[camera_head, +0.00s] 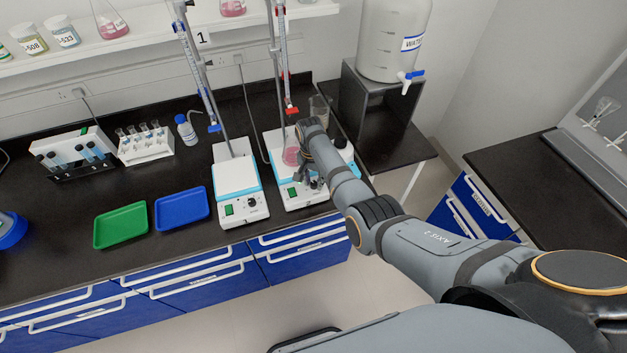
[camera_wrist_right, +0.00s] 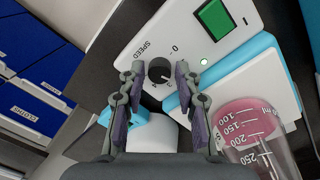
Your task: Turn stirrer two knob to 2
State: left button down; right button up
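The right-hand stirrer (camera_head: 305,200), a white and light-blue hotplate unit, stands on the black bench. My right gripper (camera_head: 305,176) is over its front panel. In the right wrist view, the dark round speed knob (camera_wrist_right: 160,70) is on the white panel (camera_wrist_right: 190,50), with a "0" and "SPEED" printed beside it. My right gripper (camera_wrist_right: 159,77) is open, its purple-padded fingers on either side of the knob. A small gap shows at the left finger; contact at the right finger is unclear. The knob's exact setting is hard to read. My left gripper is not in view.
A glass vessel with pink liquid (camera_wrist_right: 255,115) stands on the stirrer, close to the right finger. Another stirrer (camera_head: 236,178) stands to the left, with blue (camera_head: 182,208) and green (camera_head: 120,226) trays beyond it. Burette stands rise behind. A water tank (camera_head: 393,40) stands back right.

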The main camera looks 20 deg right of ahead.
aim_at(312, 182)
jog(key=shift+o, duration=0.7)
jog(key=shift+r, duration=0.3)
notch_tip(312, 182, up, 11)
jog(key=shift+w+a+r, duration=0.2)
